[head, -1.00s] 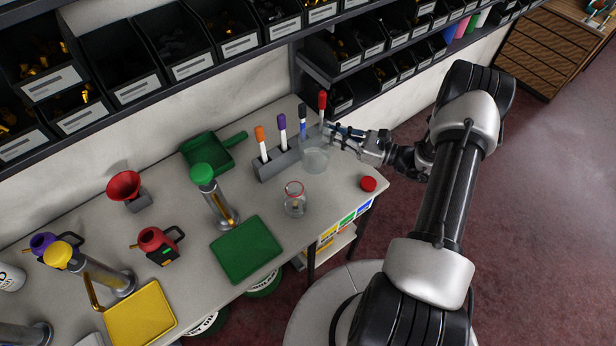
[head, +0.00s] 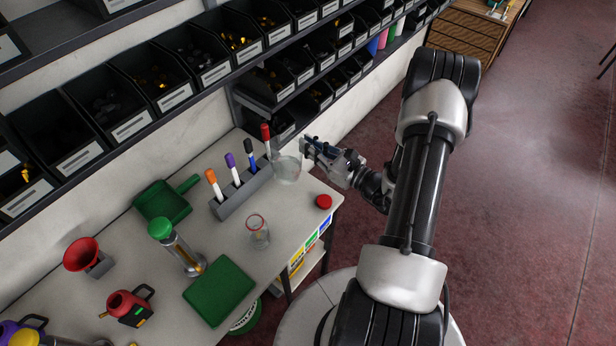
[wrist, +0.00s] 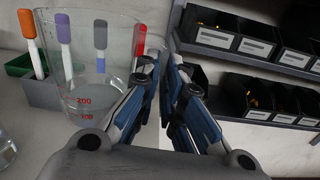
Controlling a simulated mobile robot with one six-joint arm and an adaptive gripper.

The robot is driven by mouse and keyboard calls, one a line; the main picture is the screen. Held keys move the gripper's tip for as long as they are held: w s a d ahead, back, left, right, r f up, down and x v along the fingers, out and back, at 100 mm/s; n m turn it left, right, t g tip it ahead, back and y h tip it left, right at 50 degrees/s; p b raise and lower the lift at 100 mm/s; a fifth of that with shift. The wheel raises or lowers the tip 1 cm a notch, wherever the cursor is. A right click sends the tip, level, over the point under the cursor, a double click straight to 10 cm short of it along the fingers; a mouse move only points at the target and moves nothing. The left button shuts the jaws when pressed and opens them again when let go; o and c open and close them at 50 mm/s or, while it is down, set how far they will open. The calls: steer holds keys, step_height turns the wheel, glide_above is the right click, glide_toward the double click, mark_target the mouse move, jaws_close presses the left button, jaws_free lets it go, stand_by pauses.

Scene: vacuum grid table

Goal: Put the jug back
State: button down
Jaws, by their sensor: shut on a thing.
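The jug (head: 287,169) is a clear glass measuring jug with red markings. It is just right of the marker rack's end in the head view. In the wrist view the jug (wrist: 92,85) fills the left side, roughly upright, with the rack and markers showing through it. My gripper (head: 308,150) is at the jug's right side. In the wrist view my gripper (wrist: 166,80) has its fingers closed at the jug's handle side, and the grip point is partly hidden by the fingers. I cannot tell whether the jug's base touches the table.
The grey marker rack (head: 240,196) stands close left of the jug. A red cap (head: 323,201) and a glass jar with a red rim (head: 259,240) are nearer the front edge. Shelves of black bins (head: 262,82) overhang the back. A green pan (head: 163,203) lies further left.

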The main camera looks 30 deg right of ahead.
step_height(320, 180, down, 11)
steer(key=b, duration=0.3)
steer(key=shift+b, duration=0.3)
steer(key=shift+f, duration=0.15)
steer(key=c, duration=1.7)
jaws_free()
